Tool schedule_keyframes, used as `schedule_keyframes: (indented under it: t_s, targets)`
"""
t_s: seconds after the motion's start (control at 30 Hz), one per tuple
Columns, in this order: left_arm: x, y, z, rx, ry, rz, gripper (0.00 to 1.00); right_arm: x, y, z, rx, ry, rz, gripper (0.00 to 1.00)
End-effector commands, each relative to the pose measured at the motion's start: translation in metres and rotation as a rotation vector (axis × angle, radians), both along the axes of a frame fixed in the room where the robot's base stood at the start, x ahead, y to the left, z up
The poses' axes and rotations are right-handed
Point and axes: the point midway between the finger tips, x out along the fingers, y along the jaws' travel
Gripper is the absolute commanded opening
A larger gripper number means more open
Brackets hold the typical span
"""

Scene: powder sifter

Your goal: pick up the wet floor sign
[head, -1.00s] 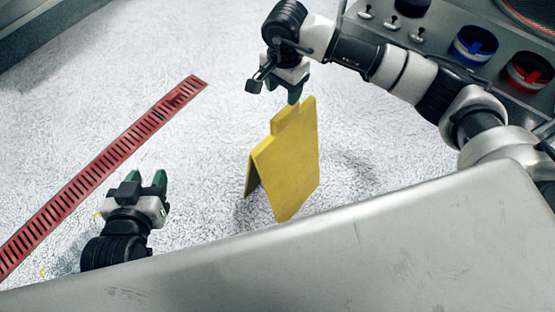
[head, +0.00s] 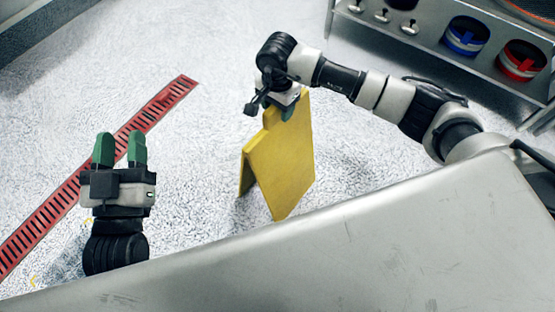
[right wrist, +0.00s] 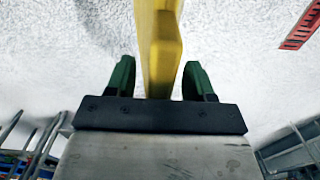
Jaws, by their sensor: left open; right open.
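The yellow wet floor sign (head: 283,160) stands upright on the pale floor in the head view, its two panels spread like a tent. My right gripper (head: 286,112) is at the top of the sign. In the right wrist view, the sign's top edge (right wrist: 165,55) lies between the two green fingers of my right gripper (right wrist: 155,80), with a gap on each side, so the gripper is open around it. My left gripper (head: 120,150) is open and empty at the left, over the floor near the red grate.
A red slotted floor grate (head: 150,115) runs diagonally at the left. A grey shelf (head: 430,45) at the upper right holds a blue container (head: 465,37) and a red container (head: 520,61). The floor around the sign is clear.

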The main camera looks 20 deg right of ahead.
Motion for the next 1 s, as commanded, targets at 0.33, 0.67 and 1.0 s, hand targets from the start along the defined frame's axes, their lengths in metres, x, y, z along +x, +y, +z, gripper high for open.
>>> schedule_keyframes:
  t_s: [0.33,0.67,1.0]
  targets:
    - [-0.0013,-0.0006,0.0049,-0.011,-0.036,-0.002,0.43,0.0003,-0.0001,-0.0046,0.0,-0.001,0.0,0.53]
    - [-0.0012,-0.0005,0.0046,-0.01,-0.036,-0.002,0.43,0.0002,0.0,-0.0044,0.001,-0.001,0.0,0.03]
    - [-0.0011,-0.0005,0.0043,-0.009,-0.035,-0.002,0.43,0.0002,0.0,-0.0043,0.001,-0.001,0.0,0.0]
